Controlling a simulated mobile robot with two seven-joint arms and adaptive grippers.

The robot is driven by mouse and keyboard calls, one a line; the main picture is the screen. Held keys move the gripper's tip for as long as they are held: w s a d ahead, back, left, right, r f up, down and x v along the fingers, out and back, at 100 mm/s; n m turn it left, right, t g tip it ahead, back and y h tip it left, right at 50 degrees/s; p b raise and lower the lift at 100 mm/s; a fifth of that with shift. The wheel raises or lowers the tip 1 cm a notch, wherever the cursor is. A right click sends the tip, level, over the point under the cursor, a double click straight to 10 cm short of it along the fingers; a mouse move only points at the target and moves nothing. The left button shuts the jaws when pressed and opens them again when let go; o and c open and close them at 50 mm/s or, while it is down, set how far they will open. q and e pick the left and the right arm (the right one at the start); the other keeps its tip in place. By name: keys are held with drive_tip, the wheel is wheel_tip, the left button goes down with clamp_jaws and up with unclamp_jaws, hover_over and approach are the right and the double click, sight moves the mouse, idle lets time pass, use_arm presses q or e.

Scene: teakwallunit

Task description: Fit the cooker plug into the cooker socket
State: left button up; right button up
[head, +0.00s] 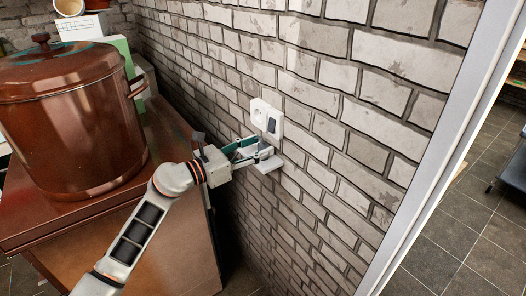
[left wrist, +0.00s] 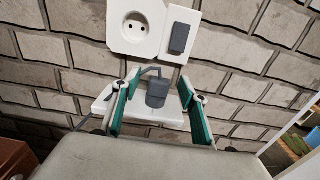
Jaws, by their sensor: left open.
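The cooker socket (head: 260,116) is a round two-hole outlet on a white plate fixed to the brick wall; it also shows at the top of the left wrist view (left wrist: 137,28). The cooker plug (left wrist: 157,91) is a dark grey block with a grey cord bending off to its left. It stands on a small white ledge (left wrist: 167,120) on the wall, below the socket and apart from it. My left gripper (head: 255,153) is open at the ledge. In the left wrist view its green-padded fingers (left wrist: 156,103) stand on either side of the plug. My right gripper is not in view.
A dark grey switch (left wrist: 179,38) sits right of the socket on the same plate. A large copper pot (head: 70,115) stands on a reddish-brown cabinet (head: 170,250) at left, close to my left arm. A white door frame (head: 440,140) is at right.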

use_arm(q)
drive_tip(key=shift+x, duration=1.2)
drive_tip(key=c, duration=1.2)
drive_tip(key=shift+r, duration=0.1)
